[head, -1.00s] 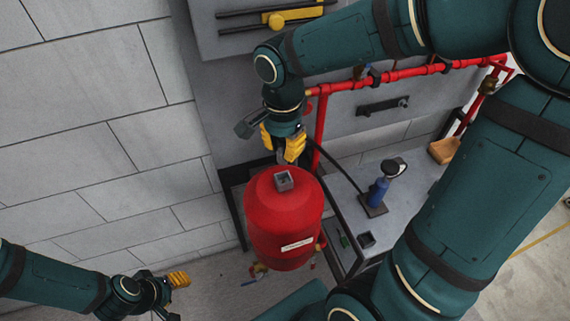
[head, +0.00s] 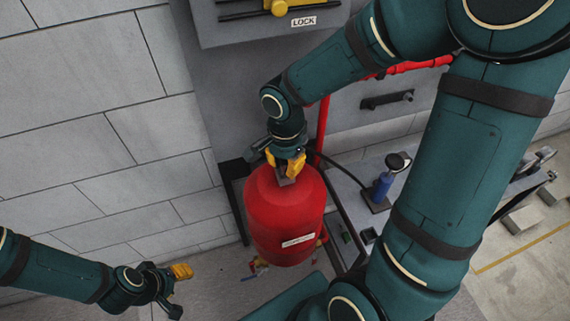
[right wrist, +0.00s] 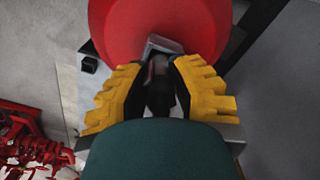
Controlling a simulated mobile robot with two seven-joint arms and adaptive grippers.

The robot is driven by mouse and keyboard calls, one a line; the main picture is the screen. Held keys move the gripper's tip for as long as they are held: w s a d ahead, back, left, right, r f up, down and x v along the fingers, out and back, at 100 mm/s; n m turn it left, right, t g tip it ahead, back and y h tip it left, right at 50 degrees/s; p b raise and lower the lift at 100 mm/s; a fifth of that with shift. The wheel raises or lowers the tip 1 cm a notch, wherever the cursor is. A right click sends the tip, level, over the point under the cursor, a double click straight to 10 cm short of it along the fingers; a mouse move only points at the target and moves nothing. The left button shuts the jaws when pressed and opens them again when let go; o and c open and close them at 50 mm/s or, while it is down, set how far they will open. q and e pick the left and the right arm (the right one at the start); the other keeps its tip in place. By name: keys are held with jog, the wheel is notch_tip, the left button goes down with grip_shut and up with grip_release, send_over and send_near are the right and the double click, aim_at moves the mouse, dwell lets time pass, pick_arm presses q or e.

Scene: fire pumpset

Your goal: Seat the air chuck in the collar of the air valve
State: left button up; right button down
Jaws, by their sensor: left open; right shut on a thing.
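The red tank (head: 283,220) stands upright with the square grey collar (right wrist: 163,44) on its top. My right gripper (head: 286,168) is right over the collar, pointing down at it. In the right wrist view its yellow fingers are shut on the dark air chuck (right wrist: 158,92). The chuck's far end lies at the collar's near side in that view; I cannot tell whether it is inside. The air valve within the collar is hidden. My left gripper (head: 179,291) is open and empty at the lower left, well away from the tank.
A black hose (head: 336,168) runs from the right gripper towards the blue pump with a gauge (head: 383,184) on the grey bench. A dark frame stands beside the tank. A grey wall (head: 90,120) rises at the left. Red pipe (head: 323,125) runs behind the tank.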

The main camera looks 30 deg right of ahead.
jog(key=shift+f, duration=0.15)
jog(key=c, duration=1.3)
grip_release()
jog(key=shift+f, duration=0.1)
jog(key=o, duration=0.4)
jog(key=shift+o, duration=0.2)
jog(key=shift+r, duration=0.3)
notch_tip(320, 180, up, 12)
jog(key=shift+f+p, duration=0.1)
jog(key=shift+p, duration=0.95)
